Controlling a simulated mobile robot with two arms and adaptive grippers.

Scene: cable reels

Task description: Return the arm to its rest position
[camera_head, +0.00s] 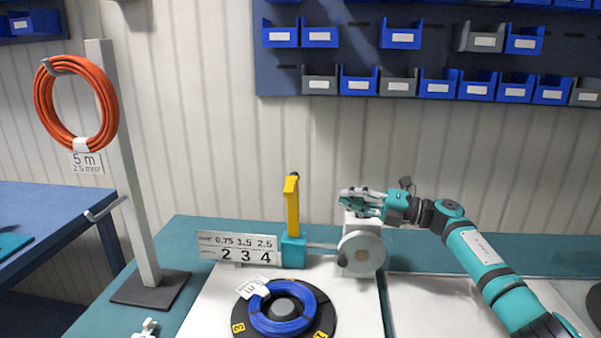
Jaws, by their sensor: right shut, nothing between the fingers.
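My right arm comes in from the lower right. Its right gripper (356,198) is shut and empty, level above the grey-white measuring wheel unit (361,250). I cannot tell whether it touches the top of that unit. My left gripper is not clearly in view; only a small white and dark part shows at the bottom edge, left of centre.
A blue cable coil (283,309) lies on a black turntable (243,316). An orange coil (110,112) hangs on a grey post (134,180). Blue bins (400,38) line the wall.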

